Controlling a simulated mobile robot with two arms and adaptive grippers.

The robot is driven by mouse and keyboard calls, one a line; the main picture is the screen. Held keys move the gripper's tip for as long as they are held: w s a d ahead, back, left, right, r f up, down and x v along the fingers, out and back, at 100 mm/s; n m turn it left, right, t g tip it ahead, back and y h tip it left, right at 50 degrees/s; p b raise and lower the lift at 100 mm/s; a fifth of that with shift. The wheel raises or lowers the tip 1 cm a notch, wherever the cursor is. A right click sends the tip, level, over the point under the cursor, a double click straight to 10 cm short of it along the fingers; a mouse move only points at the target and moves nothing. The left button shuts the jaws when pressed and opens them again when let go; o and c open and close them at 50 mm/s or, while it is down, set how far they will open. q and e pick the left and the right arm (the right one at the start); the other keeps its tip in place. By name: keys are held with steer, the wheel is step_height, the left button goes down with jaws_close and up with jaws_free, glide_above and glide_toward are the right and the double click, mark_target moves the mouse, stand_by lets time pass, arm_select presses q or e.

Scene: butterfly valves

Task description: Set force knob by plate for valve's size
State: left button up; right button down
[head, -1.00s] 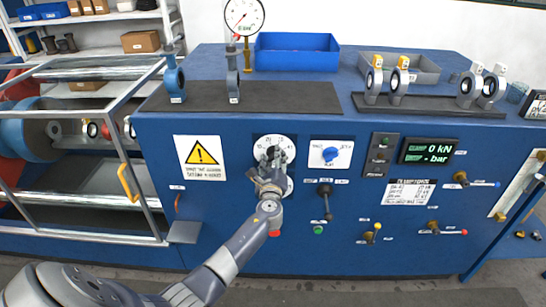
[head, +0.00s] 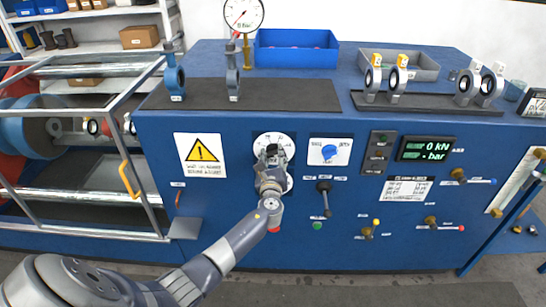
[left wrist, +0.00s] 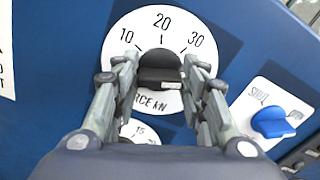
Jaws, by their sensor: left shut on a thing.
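The force knob is a black knob (left wrist: 160,68) on a round white dial (left wrist: 122,57) marked 10, 20 and 30, on the blue panel. The dial also shows in the head view (head: 261,141). My left gripper (head: 271,156) is at the dial; in the left wrist view its two fingers (left wrist: 160,82) are shut on the knob's sides. I cannot tell the exact setting. A white printed plate (head: 404,190) is on the panel at right, its text too small to read.
A blue selector knob (head: 329,152) sits right of the dial, and a second dial is partly hidden below it. Levers (head: 325,198) and a display reading 0 kN (head: 427,149) are further right. A metal guard frame (head: 120,150) stands at left.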

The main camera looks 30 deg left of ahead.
arm_select(q)
steer(key=shift+a+r, duration=0.15)
steer(key=shift+r, duration=0.2)
steer(key=o, duration=0.9)
steer(key=shift+w, duration=0.1)
steer(key=shift+o, duration=0.8)
steer(key=shift+f, duration=0.25)
steer(key=shift+s+d+f, duration=0.1)
steer(key=shift+s+d, duration=0.2)
steer(key=v, duration=1.1)
steer(key=shift+s, duration=0.2)
